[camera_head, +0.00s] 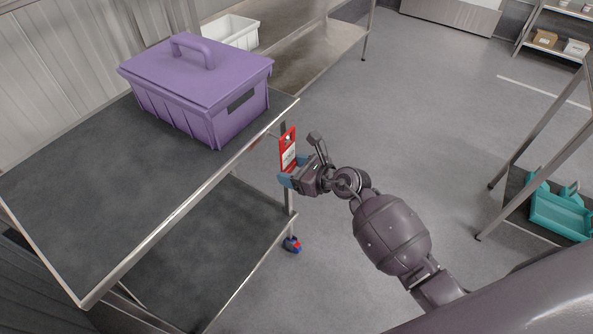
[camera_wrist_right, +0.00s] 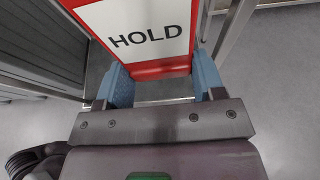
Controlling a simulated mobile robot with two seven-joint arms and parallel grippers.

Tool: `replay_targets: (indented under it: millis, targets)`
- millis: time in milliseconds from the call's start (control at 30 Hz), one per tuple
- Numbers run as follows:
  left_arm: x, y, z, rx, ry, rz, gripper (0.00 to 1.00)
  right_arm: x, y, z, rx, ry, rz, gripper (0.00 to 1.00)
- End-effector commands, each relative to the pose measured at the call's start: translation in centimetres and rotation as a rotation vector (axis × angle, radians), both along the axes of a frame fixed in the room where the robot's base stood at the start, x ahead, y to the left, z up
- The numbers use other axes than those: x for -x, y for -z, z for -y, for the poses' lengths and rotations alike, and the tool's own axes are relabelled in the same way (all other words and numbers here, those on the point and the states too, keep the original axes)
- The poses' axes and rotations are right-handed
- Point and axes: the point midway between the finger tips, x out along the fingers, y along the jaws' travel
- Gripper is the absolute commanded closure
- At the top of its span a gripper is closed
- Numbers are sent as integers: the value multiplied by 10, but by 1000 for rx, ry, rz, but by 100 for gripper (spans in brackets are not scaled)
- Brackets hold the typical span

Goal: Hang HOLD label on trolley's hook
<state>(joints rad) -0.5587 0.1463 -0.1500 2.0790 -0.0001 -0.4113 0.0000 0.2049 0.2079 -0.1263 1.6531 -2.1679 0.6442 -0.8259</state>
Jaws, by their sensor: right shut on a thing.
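The HOLD label (camera_head: 288,150) is a red tag with a white panel. My right gripper (camera_head: 289,180) is shut on its lower end and holds it upright beside the trolley's corner post. In the right wrist view the label (camera_wrist_right: 148,30) fills the top, between the blue fingertips of my right gripper (camera_wrist_right: 165,88). The trolley (camera_head: 90,190) has a dark top shelf with a metal rim and a lower shelf. Its hook cannot be made out; the label and post overlap where they meet. My left gripper is not in view.
A purple lidded box (camera_head: 200,85) stands on the trolley's top shelf near the label. A white bin (camera_head: 231,32) sits on a metal table behind. A teal bin (camera_head: 562,213) is on a rack at the right. The floor between is clear.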

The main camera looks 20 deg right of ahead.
Motion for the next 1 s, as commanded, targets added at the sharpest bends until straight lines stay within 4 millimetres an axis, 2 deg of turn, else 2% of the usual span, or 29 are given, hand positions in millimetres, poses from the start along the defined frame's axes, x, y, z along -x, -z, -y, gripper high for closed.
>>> replay_targets:
  millis: [633, 1000]
  targets:
    - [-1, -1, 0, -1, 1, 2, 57, -16, -1, -13, -1, 0, 0, 80]
    - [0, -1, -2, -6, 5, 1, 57, -18, 0, -14, -1, 0, 1, 80]
